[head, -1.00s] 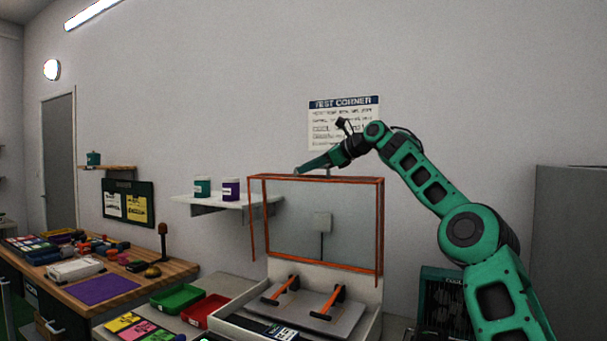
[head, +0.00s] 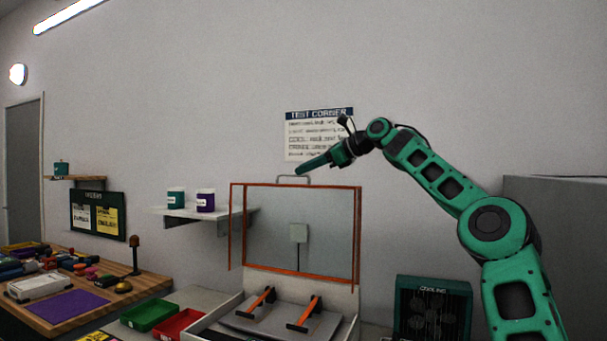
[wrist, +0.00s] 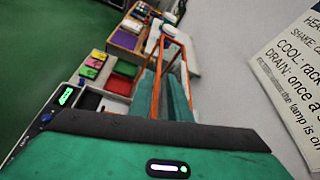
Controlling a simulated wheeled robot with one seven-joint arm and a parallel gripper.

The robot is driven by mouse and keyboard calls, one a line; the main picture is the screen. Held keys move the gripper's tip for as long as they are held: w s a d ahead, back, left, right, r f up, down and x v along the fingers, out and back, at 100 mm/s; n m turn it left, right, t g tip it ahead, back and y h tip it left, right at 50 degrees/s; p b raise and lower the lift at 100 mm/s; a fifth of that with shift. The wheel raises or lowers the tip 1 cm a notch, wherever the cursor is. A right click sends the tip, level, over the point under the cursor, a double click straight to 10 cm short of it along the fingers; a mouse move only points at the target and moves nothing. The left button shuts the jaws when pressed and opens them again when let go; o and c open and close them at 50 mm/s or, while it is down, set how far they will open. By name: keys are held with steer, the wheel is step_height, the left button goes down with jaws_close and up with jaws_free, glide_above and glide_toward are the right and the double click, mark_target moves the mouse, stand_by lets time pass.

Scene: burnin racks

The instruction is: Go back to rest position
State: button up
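My gripper (head: 299,171) is up in the air at the end of my raised arm, just above the top edge of an orange-framed clear cover (head: 295,188) in the head view. It points left and slightly down, close to the small handle on the cover's top; I cannot tell whether they touch. In the wrist view two teal fingers (wrist: 167,90) show with a narrow gap, through which an orange edge of the cover is visible. Nothing is seen held between them. The cover stands raised over a test box with two orange-handled levers (head: 308,312).
A shelf (head: 228,212) with two jars is on the wall left of the cover. A green tray (head: 150,315) and a red tray (head: 178,324) lie near a cluttered wooden bench (head: 125,290). A cooling unit (head: 433,307) and a grey cabinet (head: 560,215) stand right.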

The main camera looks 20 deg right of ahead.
steer(key=s+a+f+n+g+h, duration=0.25)
steer(key=s+a+f+n, duration=0.2)
steer(key=a+f, duration=0.4)
steer(key=s+d+f+n+g+h, duration=0.1)
steer(key=s+d+f+n+h, duration=0.25)
steer(key=s+f, duration=0.45)
steer(key=s+d+f+n+g+h, duration=0.1)
steer(key=s+d+f+n+h, duration=0.1)
steer(key=s+d+f, duration=0.55)
steer(key=s+d+f+n+g+h, duration=0.15)
steer(key=s+d+f, duration=0.25)
steer(key=s, duration=0.6)
steer(key=s+d+f+n+g+h, duration=0.2)
steer(key=s+d+f, duration=0.4)
steer(key=s, duration=0.3)
steer(key=s+d+f+n+y, duration=0.1)
steer(key=s+f, duration=0.4)
steer(key=s, duration=0.6)
steer(key=s+d+f+n+g, duration=0.1)
steer(key=s+f+n, duration=0.1)
steer(key=s+f, duration=0.4)
steer(key=s, duration=0.5)
steer(key=shift+s+g+y, duration=0.3)
steer(key=shift+s+y, duration=0.05)
